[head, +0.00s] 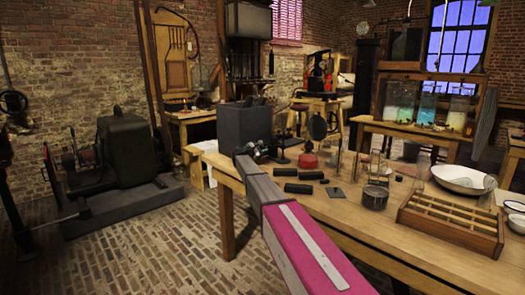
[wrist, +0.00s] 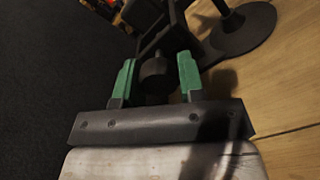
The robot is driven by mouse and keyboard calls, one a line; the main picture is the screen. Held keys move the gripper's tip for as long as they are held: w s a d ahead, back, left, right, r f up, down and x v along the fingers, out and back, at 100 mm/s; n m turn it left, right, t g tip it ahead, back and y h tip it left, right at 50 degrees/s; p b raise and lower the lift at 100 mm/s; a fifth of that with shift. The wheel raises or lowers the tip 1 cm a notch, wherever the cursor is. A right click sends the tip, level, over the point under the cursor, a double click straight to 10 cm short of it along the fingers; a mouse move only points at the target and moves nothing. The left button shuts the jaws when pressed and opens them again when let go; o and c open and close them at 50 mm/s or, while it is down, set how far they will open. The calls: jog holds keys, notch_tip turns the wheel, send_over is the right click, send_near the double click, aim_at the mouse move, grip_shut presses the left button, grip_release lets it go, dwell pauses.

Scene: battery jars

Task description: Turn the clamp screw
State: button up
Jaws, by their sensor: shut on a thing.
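The clamp screw (wrist: 155,78) shows in the wrist view as a dark, rounded knob at the end of a black frame. My gripper (wrist: 157,62) has a green finger on each side of the knob and is shut on it. The dark clamp frame (wrist: 165,38) stands just beyond the fingertips at the table's edge. In the head view my gripper (head: 257,151) is small, at the near left corner of the wooden table. There my arm and gripper hide most of the clamp, and I cannot make out the screw.
A dark grey box (head: 244,127) stands on the table behind my gripper. In the wrist view a round black stand base (wrist: 245,28) is close by.

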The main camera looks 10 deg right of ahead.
jog(key=m, duration=0.6)
jog(key=shift+m, duration=0.3)
jog(key=m, duration=0.6)
jog(key=shift+r, duration=0.15)
jog(key=shift+m, duration=0.3)
jog(key=o, duration=0.9)
jog(key=shift+a, duration=0.15)
jog(key=v, duration=1)
jog(key=shift+s+a, duration=0.2)
jog(key=shift+s, duration=0.05)
jog(key=shift+a, duration=0.1)
